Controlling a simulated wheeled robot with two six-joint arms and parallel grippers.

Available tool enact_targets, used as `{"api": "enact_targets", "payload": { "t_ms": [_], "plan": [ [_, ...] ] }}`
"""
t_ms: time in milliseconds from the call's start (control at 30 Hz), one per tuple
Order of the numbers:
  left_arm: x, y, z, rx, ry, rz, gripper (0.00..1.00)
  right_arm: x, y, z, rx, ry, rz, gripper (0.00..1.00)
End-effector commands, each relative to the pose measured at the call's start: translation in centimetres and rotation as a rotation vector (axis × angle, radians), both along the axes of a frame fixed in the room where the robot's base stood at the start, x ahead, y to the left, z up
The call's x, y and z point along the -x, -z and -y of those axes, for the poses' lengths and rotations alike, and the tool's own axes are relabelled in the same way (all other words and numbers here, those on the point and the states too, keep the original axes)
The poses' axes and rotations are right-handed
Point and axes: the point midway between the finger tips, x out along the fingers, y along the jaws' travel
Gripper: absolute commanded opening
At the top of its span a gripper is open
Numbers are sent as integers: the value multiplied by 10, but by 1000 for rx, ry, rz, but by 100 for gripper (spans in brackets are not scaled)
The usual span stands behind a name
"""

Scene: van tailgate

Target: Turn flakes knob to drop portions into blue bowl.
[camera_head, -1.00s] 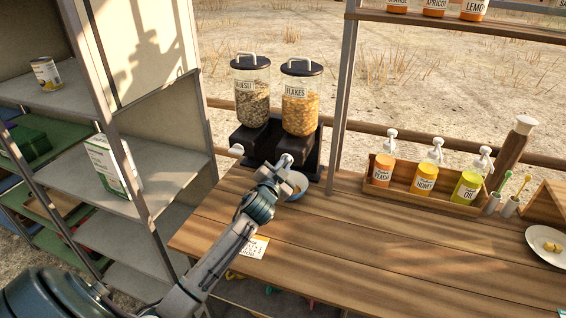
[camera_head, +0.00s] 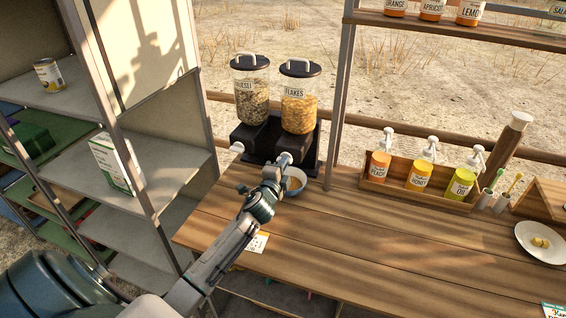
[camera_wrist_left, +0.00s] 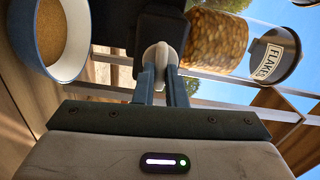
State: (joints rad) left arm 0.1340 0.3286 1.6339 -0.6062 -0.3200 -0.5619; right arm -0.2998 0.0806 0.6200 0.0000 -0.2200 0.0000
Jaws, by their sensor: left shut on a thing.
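The flakes dispenser (camera_head: 299,104) stands at the back of the wooden counter, right of the muesli dispenser (camera_head: 251,97). It also shows sideways in the left wrist view (camera_wrist_left: 216,40), with orange flakes inside. My left gripper (camera_head: 283,162) is shut on the pale flakes knob (camera_wrist_left: 160,55) at the dispenser's front. The blue bowl (camera_head: 297,183) stands below the knob, partly hidden behind my gripper. In the left wrist view the bowl (camera_wrist_left: 76,62) has a white inside and tan contents filling its bottom. My right gripper is not in view.
A wooden rack (camera_head: 421,188) with several pump bottles stands to the right. A plate (camera_head: 541,242) with yellow pieces lies at far right. Metal shelves (camera_head: 160,172) stand at left. The counter middle (camera_head: 370,250) is clear, with a card (camera_head: 257,243) near its front.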

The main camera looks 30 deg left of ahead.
Motion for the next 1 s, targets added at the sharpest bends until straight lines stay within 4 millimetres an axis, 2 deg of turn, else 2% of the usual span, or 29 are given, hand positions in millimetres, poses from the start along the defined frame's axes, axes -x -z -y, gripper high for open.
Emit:
{"api": "enact_targets", "payload": {
  "t_ms": [300, 767, 800, 867, 1000],
  "plan": [
    [0, 0, 0, -84, 1, -20, 0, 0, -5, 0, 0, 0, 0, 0],
    [0, 1, 0, -93, 1, -22, 0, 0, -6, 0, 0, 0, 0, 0],
    [0, 1, 0, -93, 1, -22, 19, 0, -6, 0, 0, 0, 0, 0],
    [0, 1, 0, -92, 0, -22, 30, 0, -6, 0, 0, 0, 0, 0],
    [0, 1, 0, -93, 0, -22, 33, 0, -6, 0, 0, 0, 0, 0]
  ]
}}
